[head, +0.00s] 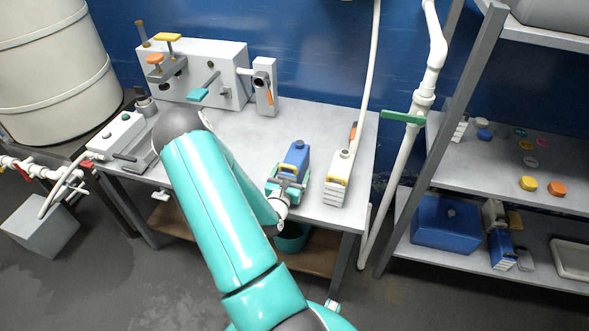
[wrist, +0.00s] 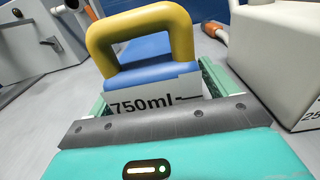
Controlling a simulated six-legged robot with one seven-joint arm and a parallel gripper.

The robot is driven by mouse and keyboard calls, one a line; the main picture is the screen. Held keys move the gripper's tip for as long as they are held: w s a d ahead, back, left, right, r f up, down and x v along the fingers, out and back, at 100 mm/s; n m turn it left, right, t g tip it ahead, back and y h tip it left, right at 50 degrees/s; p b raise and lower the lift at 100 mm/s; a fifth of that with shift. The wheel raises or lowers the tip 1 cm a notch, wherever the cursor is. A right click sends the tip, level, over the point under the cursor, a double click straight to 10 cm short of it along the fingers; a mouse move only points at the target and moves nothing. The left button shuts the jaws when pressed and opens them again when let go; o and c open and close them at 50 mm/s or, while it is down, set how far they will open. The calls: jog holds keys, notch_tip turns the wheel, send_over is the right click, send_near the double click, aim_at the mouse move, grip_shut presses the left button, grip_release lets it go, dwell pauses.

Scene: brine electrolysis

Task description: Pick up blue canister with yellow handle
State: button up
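The blue canister with a yellow handle (head: 294,158) stands upright near the front right of the workbench. In the wrist view the yellow handle (wrist: 138,32) arches over the blue top, above a white label reading 750ml. My gripper (head: 287,184) is low at the canister's near side. In the wrist view its green fingers (wrist: 155,92) lie on either side of the canister. Whether they press on it cannot be told. The canister's lower part is hidden by my gripper.
A white canister with a yellow handle (head: 338,178) stands close on the right, with an orange-tipped item (head: 353,131) behind it. A grey valve panel (head: 200,72) stands at the back left. A white vertical pipe (head: 401,150) and shelves (head: 474,170) are farther right. The bench middle is clear.

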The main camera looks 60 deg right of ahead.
jog(key=c, duration=1.1)
jog(key=shift+r, duration=0.15)
